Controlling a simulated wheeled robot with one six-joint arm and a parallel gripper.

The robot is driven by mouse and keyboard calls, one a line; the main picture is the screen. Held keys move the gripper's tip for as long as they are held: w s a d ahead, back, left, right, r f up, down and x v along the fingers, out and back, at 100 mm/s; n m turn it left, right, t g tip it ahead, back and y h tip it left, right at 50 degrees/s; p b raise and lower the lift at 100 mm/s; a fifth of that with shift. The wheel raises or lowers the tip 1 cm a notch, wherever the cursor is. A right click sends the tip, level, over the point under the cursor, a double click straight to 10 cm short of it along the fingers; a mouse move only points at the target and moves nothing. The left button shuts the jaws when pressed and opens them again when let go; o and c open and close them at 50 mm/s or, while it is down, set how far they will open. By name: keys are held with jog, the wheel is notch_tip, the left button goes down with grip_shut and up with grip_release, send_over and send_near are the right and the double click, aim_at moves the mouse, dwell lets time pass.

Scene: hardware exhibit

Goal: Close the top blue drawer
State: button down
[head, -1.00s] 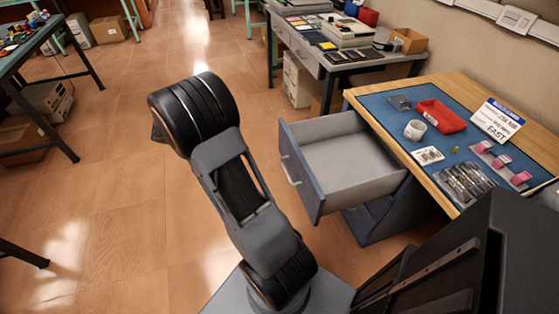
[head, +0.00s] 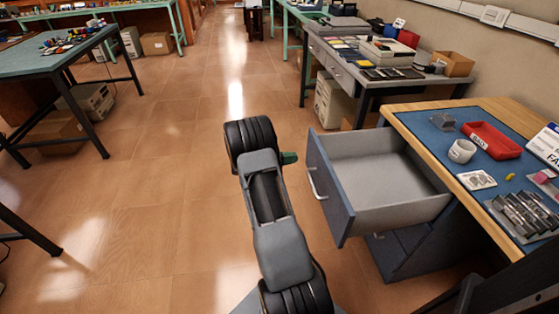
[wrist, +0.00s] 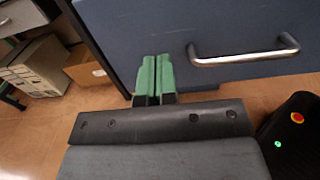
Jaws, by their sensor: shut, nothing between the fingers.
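The top blue drawer (head: 330,191) is pulled well out from under the wooden-edged workbench, and its grey inside is empty. Its blue front with a metal bar handle also shows in the wrist view (wrist: 240,25). My gripper (wrist: 155,75) has green fingertips pressed together with nothing between them. It points at the lower left part of the drawer front, left of the handle (wrist: 245,54). In the head view a green fingertip (head: 289,158) shows just left of the drawer front; my arm hides the rest. I cannot tell whether it touches the front.
The blue-matted workbench (head: 440,140) holds a red tray (head: 493,141), a white roll (head: 462,151) and small parts. A grey table (head: 345,78) stands behind. Another table (head: 60,60) is at the far left. The tiled floor left of the drawer is clear.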

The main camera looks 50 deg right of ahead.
aim_at(314, 155)
jog(key=shift+b+x, duration=0.35)
jog(key=shift+x, duration=2.7)
